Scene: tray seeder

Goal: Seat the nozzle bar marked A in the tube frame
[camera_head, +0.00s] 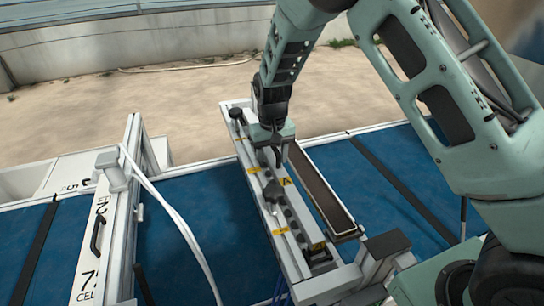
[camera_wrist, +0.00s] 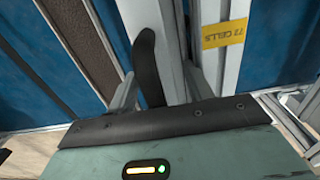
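A long grey bar with a row of dark holes (camera_head: 296,211) lies along the white tube frame (camera_head: 262,205). A yellow label marked A (camera_head: 286,181) is beside the bar's upper part; I take this as the nozzle bar. Whether it is fully down in the frame cannot be told. My gripper (camera_head: 277,158) points down over the upper part of the frame, close to the bar.
A long brown-filled trough (camera_head: 322,190) lies right of the frame. Black knobs (camera_head: 272,191) stand on the frame. A yellow 72 CELLS label (camera_wrist: 224,34) is on a white rail. A white gantry (camera_head: 113,215) with hoses crosses the blue belt (camera_head: 215,208) at left.

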